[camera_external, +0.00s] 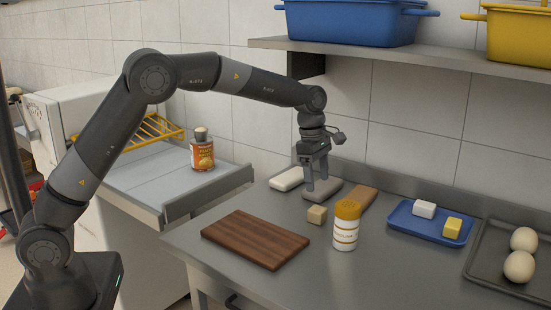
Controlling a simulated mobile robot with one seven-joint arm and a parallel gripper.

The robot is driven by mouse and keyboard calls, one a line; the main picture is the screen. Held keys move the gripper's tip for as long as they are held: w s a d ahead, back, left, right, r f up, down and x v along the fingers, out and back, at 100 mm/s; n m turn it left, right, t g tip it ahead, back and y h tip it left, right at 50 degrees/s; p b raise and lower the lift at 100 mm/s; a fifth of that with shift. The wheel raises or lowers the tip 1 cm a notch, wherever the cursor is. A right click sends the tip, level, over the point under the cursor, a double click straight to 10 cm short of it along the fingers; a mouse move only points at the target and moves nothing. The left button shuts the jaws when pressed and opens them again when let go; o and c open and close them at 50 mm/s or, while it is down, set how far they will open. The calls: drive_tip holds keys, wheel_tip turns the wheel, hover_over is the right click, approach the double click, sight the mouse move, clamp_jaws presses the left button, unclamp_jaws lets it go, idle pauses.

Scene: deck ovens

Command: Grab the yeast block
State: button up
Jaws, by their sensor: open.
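A small beige cube (317,214), which looks like the yeast block, sits on the steel counter between the cutting board and the shaker. My gripper (316,183) points down behind the cube, farther from the camera, and is open. Its fingertips are low over a grey rounded object (333,191) on the counter; whether they touch it I cannot tell.
A dark wooden board (255,239) lies left of the cube. A yellow-topped shaker (346,226) stands close at its right. A white block (287,179) lies behind. A blue tray (408,229) holds white and yellow blocks. A shelf (420,58) overhangs the back.

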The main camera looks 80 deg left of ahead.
sight(318, 209)
drive_tip(key=f, duration=0.5)
drive_tip(key=shift+w+d+f, duration=0.15)
drive_tip(key=shift+w+d, duration=0.05)
drive_tip(key=shift+w, duration=0.05)
wheel_tip(318, 209, down, 5)
drive_tip(key=shift+f, duration=0.1)
drive_tip(key=c, duration=1.1)
